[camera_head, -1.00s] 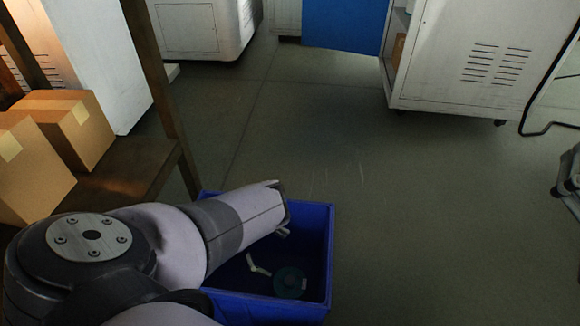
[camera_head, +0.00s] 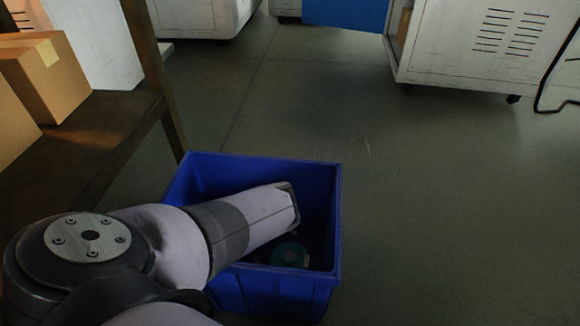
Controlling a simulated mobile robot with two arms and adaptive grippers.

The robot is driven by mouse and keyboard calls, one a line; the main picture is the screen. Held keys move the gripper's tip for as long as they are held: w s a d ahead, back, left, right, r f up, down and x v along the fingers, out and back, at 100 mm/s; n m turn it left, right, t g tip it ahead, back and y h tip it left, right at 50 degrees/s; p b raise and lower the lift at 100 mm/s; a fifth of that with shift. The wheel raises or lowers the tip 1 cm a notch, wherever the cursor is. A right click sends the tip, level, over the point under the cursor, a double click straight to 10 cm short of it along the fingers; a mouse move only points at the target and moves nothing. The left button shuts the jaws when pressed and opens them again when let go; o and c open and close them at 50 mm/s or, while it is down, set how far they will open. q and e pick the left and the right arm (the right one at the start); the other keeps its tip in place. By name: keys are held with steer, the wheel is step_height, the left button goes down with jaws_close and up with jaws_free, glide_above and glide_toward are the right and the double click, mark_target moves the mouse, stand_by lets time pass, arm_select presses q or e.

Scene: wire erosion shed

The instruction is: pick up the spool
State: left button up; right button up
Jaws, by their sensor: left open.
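The spool (camera_head: 290,254) is a teal-green disc with a pale patch, lying low inside a blue bin (camera_head: 315,287) on the floor. My left arm reaches over the bin from the left, and its wrist end stands above the spool. My left gripper (camera_head: 288,227) is open below the wrist end, in the dark of the bin, and is mostly hidden. I cannot make out any touch between it and the spool. The arm also covers part of the bin's inside. My right gripper is not in view.
A dark shelf (camera_head: 104,140) with cardboard boxes (camera_head: 48,80) stands at the left, its leg close to the bin's back left corner. A white cabinet (camera_head: 470,45) on wheels stands at the back right, with a dark cable beside it. The floor right of the bin is clear.

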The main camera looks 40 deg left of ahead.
mark_target(301, 263)
arm_select(q)
steer(key=d+b, duration=0.1)
steer(key=w+d, duration=0.1)
steer(key=d, duration=0.1)
steer(key=d+f+b, duration=0.1)
steer(key=shift+w+d+b, duration=0.15)
steer(key=shift+d+b, duration=0.05)
steer(key=shift+b, duration=0.15)
steer(key=shift+w+d, duration=0.1)
steer(key=shift+d, duration=0.25)
steer(key=shift+c, duration=0.6)
steer(key=c, duration=1.6)
